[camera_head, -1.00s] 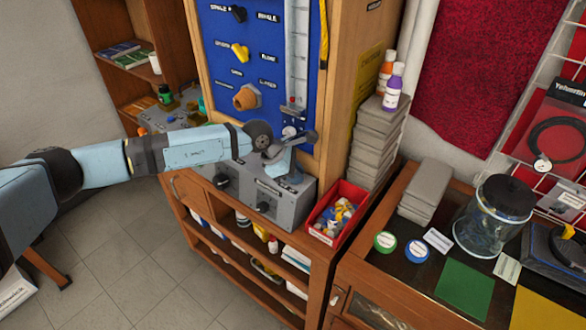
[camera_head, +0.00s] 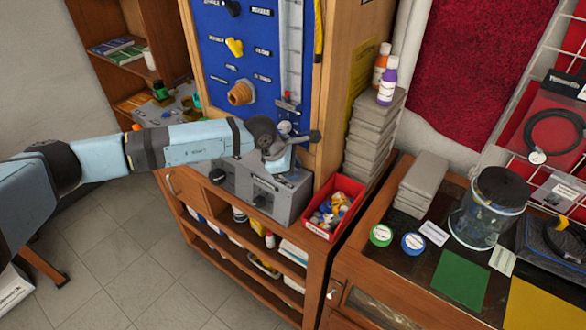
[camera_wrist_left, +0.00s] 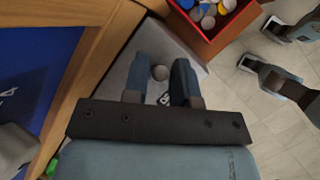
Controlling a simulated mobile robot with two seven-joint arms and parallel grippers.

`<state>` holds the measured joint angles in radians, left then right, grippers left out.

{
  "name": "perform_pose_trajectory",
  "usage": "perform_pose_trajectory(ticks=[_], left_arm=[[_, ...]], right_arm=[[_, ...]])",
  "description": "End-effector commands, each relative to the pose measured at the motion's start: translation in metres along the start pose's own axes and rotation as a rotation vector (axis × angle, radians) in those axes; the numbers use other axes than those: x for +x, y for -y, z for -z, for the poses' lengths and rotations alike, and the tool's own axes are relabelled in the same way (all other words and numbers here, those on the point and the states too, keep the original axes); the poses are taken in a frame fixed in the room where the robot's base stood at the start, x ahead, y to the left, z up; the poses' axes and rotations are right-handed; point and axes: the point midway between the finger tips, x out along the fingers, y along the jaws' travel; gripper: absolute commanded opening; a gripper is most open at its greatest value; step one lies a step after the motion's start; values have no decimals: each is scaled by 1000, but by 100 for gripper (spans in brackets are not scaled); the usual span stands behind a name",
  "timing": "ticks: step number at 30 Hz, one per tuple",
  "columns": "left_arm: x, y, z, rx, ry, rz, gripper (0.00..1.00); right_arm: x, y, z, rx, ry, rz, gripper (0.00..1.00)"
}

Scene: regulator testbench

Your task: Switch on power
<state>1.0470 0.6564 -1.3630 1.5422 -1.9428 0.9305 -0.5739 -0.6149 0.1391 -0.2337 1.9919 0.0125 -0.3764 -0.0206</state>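A grey bench box (camera_head: 262,192) with dark knobs on its front stands on the wooden cabinet below the blue board. I cannot make out which control is the power switch. My left gripper (camera_head: 292,148) is over the back right part of this box, and its fingers are apart. In the left wrist view, a small round grey knob (camera_wrist_left: 160,73) on the grey box shows between the fingers of my left gripper (camera_wrist_left: 160,72), with a gap on both sides. The hand hides part of the box in the head view.
A red bin (camera_head: 318,230) of small parts stands just right of the box. A stack of grey blocks (camera_head: 368,140) rises behind it. The blue board (camera_head: 215,62) with yellow and orange knobs stands close behind the hand. Parts of my body show in the wrist view.

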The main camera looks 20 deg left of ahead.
Motion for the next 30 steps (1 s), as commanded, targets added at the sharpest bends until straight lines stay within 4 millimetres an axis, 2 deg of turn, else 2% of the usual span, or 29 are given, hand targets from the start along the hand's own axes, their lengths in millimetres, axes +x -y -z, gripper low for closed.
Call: perform_pose_trajectory(ticks=[5,10,21,27,30], left_arm=[[-1,0,0,-1,0,0,25],[-16,0,1,-1,1,-1,25],[-97,0,1,1,1,-2,25],[-128,0,0,0,1,-1,25],[-135,0,0,0,-1,-1,25]], right_arm=[[0,0,0,0,0,0,43],[2,0,-3,0,-1,0,43],[11,0,-16,1,-1,2,43],[14,1,-20,1,-1,2,43],[14,1,-21,1,-1,2,43]])
